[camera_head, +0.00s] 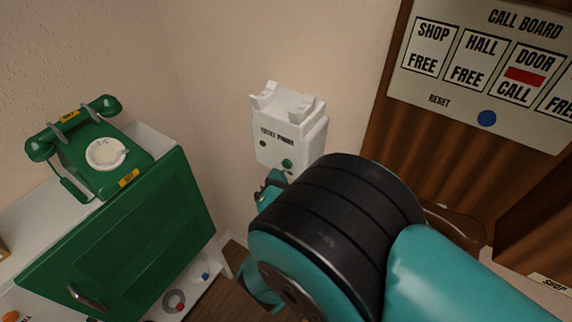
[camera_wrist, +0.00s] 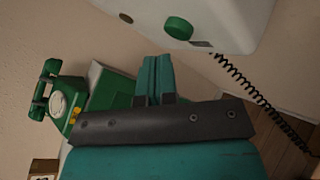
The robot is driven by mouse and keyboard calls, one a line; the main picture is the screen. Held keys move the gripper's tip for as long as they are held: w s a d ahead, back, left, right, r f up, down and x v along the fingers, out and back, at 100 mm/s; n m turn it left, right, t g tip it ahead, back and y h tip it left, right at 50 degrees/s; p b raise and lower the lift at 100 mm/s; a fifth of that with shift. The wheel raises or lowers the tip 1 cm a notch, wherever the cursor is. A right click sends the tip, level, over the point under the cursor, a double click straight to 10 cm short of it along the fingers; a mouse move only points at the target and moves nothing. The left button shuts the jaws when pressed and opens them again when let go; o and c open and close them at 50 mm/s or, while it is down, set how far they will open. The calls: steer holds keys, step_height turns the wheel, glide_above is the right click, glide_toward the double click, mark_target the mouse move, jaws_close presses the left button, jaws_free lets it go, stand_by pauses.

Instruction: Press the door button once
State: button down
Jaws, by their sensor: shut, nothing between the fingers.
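A white entry phone (camera_head: 290,135) is fixed to the wall, with a round green button low on its front face (camera_head: 287,163) and a small dark spot to the left of it. In the wrist view the green button (camera_wrist: 179,28) sticks out from the white housing (camera_wrist: 232,18); I cannot read a label on it. My gripper (camera_wrist: 155,60) is shut and empty, its teal fingertips below and left of the button, apart from it in the picture. In the head view my arm covers the area below the entry phone.
A green dial phone (camera_head: 103,153) stands on a white shelf at left, above a green door panel (camera_head: 135,235). A call board (camera_head: 487,70) shows a red mark at DOOR and a blue reset button (camera_head: 487,118). A coiled black cord (camera_wrist: 255,95) hangs below the entry phone.

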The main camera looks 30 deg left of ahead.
steer(key=shift+s, duration=0.1)
steer(key=s, duration=0.1)
steer(key=s+b, duration=0.1)
steer(key=s, duration=0.2)
steer(key=shift+s+a, duration=0.25)
steer(key=shift+s, duration=0.15)
stand_by(0.7)
